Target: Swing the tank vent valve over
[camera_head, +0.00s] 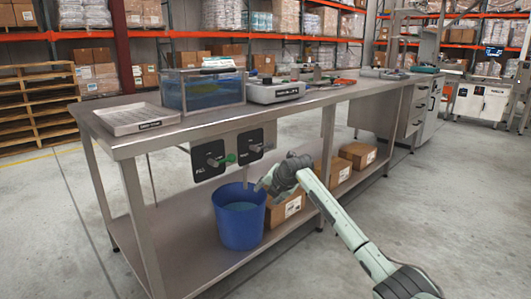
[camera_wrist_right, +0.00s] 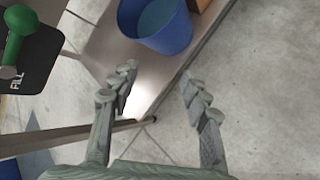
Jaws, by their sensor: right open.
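Two dark valve plates are fixed on a panel below the front edge of the bench. The left plate (camera_head: 200,170) reads FILL and has a green handle (camera_head: 230,158); in the right wrist view the green handle (camera_wrist_right: 17,32) is at the upper left. The right plate (camera_head: 256,140) has a grey handle; its label is too small to read. The clear tank (camera_head: 178,97) with blue-green liquid stands on the bench above. My right gripper (camera_head: 262,184) is below and in front of the right plate, apart from both handles. In the wrist view its fingers (camera_wrist_right: 157,85) are spread and empty.
A blue bucket (camera_head: 239,226) with liquid stands on the lower shelf (camera_head: 190,256) under the valves. Cardboard boxes (camera_head: 340,172) stand on that shelf to the right. A tray (camera_head: 137,117) and a scale (camera_head: 274,92) are on the bench top. The floor in front is clear.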

